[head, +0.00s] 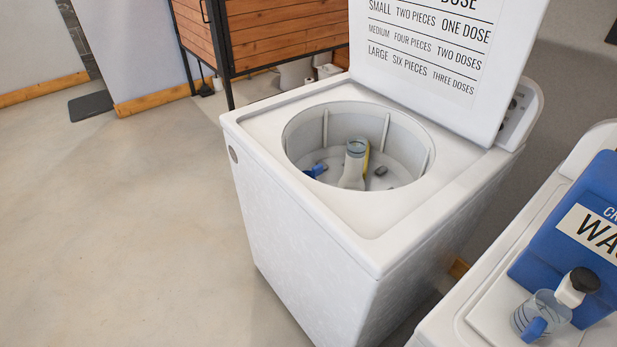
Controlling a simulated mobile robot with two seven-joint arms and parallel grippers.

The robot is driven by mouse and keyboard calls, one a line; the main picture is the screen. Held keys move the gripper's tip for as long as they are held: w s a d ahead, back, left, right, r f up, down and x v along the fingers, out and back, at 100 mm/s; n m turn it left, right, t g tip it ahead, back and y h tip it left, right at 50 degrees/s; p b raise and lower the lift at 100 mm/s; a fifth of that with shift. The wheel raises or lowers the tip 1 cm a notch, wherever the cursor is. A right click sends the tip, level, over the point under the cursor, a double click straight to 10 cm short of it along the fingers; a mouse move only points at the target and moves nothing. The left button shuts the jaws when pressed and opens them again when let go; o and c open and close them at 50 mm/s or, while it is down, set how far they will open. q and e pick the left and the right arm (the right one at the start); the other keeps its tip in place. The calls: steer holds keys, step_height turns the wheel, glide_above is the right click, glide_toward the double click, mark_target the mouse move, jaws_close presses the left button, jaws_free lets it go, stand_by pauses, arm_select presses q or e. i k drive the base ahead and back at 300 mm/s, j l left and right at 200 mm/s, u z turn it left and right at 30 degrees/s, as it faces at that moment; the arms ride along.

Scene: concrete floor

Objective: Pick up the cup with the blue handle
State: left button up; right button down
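The cup (545,308) is clear with dark marks on its side and a blue handle that faces the front left. It stands upright at the lower right, below the black and white spout of a blue dispenser (545,262). Neither of my grippers shows in the head view, and nothing is seen holding the cup.
The cup and dispenser are on a white machine (450,335) at the right edge. Left of it stands a white top-loading washer (300,235) with its lid (430,60) raised; small items, one blue, lie in its drum. The concrete floor (120,230) at left is clear.

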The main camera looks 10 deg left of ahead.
mark_target(539, 317)
steer(key=i+l+u, duration=0.2)
steer(key=i+j+z, duration=0.3)
steer(key=j, duration=0.35)
steer(key=i+j+z, duration=0.15)
steer(key=j, duration=0.2)
steer(key=z, duration=2.25)
